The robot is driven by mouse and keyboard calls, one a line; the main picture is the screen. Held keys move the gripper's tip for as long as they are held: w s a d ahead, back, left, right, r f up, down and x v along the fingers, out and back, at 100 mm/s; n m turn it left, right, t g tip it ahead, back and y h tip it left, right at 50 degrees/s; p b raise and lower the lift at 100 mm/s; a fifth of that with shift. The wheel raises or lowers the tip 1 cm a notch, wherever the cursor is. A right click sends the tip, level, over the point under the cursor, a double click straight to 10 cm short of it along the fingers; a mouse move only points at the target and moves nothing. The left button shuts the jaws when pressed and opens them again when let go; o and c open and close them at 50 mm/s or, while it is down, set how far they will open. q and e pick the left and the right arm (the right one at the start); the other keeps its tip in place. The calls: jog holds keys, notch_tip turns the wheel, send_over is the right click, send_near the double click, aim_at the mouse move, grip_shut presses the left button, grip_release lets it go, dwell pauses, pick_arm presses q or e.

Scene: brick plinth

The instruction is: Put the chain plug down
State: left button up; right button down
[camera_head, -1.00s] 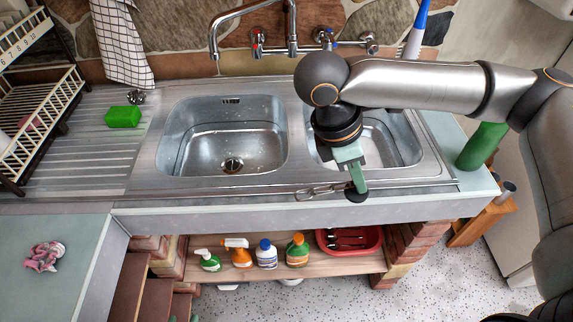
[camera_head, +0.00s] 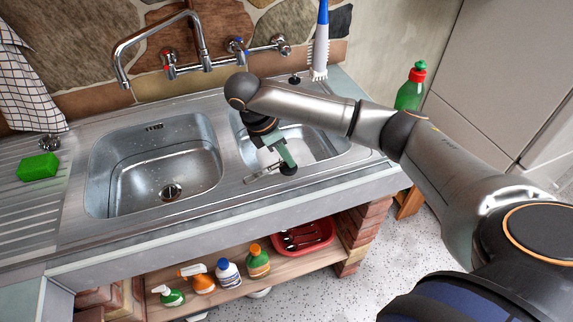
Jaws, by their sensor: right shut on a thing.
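My right gripper (camera_head: 285,160) is pointing down over the front part of the right basin (camera_head: 325,150). It is shut on the chain plug, whose black round stopper (camera_head: 289,169) shows just at the fingertips. The metal chain (camera_head: 262,175) stretches to the left of the stopper, over the steel front rim. Whether the plug touches the steel cannot be told. My left gripper is not in view.
The left basin (camera_head: 110,180) is empty, with a drain at its bottom. A tap (camera_head: 195,40) stands behind. A green sponge (camera_head: 38,167) lies on the drainer, a brush (camera_head: 320,45) stands at the back and a green bottle (camera_head: 411,92) at the right.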

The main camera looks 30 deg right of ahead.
aim_at(287, 166)
jog(key=shift+w+d+f, duration=0.15)
jog(key=shift+f, duration=1.65)
jog(key=shift+f, duration=0.15)
jog(key=c, duration=1)
grip_release()
jog(key=v, duration=1.2)
